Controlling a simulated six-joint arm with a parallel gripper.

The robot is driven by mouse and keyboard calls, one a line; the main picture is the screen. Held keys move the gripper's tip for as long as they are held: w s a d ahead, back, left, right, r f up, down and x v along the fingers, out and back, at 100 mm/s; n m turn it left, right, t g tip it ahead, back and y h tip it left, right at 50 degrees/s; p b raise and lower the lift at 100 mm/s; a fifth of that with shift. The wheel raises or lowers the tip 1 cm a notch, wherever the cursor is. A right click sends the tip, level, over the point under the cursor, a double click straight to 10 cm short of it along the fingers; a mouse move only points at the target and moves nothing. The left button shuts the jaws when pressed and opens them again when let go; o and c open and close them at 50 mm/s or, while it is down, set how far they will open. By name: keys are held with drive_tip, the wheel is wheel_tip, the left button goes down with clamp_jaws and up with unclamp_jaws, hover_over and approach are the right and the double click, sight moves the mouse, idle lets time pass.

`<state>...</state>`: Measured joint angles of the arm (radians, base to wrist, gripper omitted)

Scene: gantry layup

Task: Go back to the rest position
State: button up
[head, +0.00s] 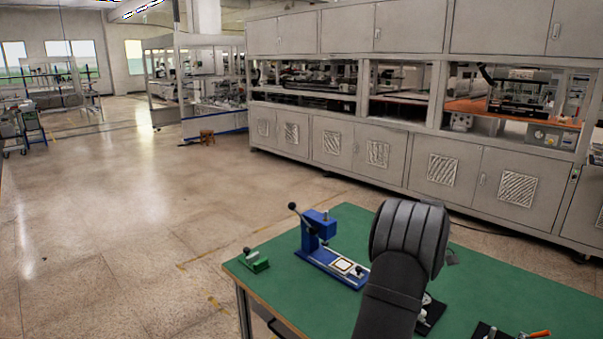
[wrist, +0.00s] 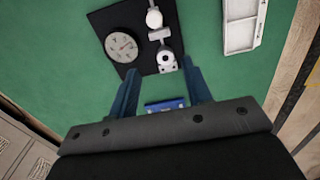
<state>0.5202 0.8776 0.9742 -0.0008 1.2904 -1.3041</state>
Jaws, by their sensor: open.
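My gripper (wrist: 160,70) shows in the wrist view with its two blue fingers spread apart and nothing held between them. It is above the green table (wrist: 70,60). Beyond the fingertips lies a black mat (wrist: 100,18) with a round grey dial-like part (wrist: 121,45) and white fittings (wrist: 165,60). A small blue object (wrist: 165,105) lies between the fingers as seen from above, apart from them. In the head view my dark arm stands over the green table (head: 480,270), and the fingers are hidden.
A blue lever press (head: 320,240) stands on the table left of my arm, with a small green block (head: 255,261) near the left edge. An orange-handled tool (head: 535,334) lies at front right. A white tray (wrist: 240,40) sits right of the mat. Grey cabinets (head: 400,150) stand behind.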

drive_tip(key=shift+f, duration=1.5)
wheel_tip(320, 180, up, 11)
drive_tip(key=s+d+n, duration=0.1)
drive_tip(key=n, duration=0.1)
wheel_tip(320, 180, down, 6)
drive_tip(key=shift+s+d+r, duration=0.1)
drive_tip(key=shift+s+d, duration=0.05)
